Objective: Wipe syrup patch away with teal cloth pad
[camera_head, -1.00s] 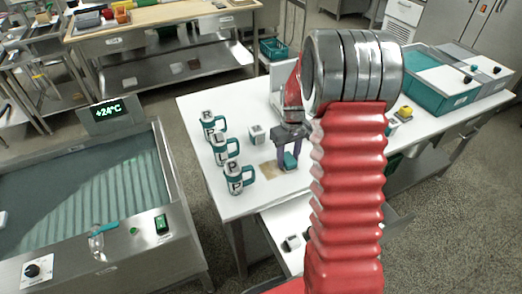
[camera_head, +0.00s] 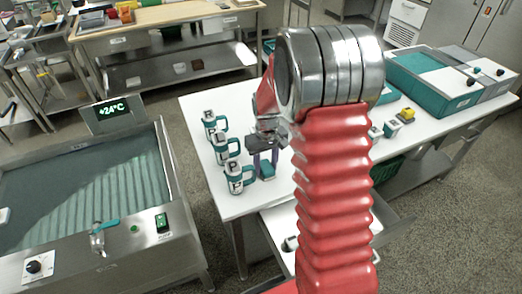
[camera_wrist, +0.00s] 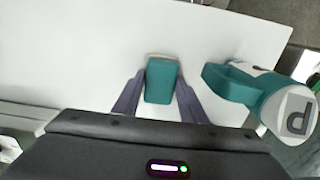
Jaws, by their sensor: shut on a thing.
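My gripper (camera_head: 264,163) is shut on the teal cloth pad (camera_head: 267,171), low over the white table, just right of the nearest mug. In the wrist view the pad (camera_wrist: 160,82) sits between the two purple fingers of my gripper (camera_wrist: 160,95). A thin brownish strip shows at the pad's far edge there; I cannot tell whether it is syrup or part of the pad. No syrup patch stands out in the head view now. Whether the pad touches the table is unclear.
The near mug (camera_wrist: 285,105) is close right of the pad in the wrist view. A teal bin (camera_head: 435,88) stands at the table's right.

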